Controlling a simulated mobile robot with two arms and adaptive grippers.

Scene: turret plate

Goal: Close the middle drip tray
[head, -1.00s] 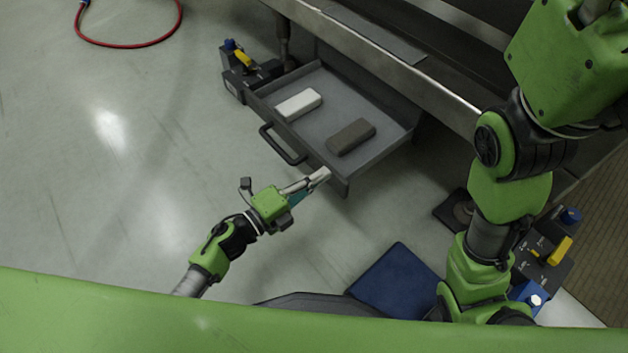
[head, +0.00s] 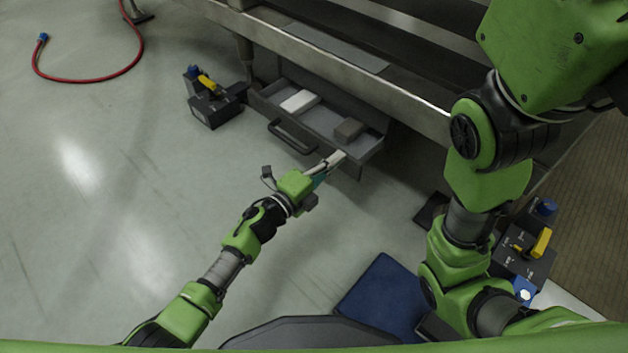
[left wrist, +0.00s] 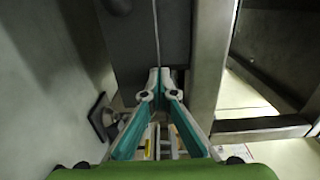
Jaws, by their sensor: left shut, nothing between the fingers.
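The middle drip tray (head: 371,153) is a grey drawer under the steel bench, partly open, with a black bar handle (head: 292,137) on its front. It holds a white block (head: 299,101) and a grey-brown block (head: 349,129), whose far part is hidden under the bench. My left gripper (head: 338,158) is shut and empty, with its tips at the tray's front, right of the handle. In the left wrist view the closed fingertips (left wrist: 158,76) meet the dark tray front (left wrist: 128,45); exact contact is hard to tell. My right gripper is out of view.
The steel bench (head: 340,78) runs above the tray. A black box with a yellow lever (head: 212,100) stands left of the tray; a similar one (head: 530,250) is at right. A blue mat (head: 380,298) lies below. A red hose (head: 105,78) lies far left.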

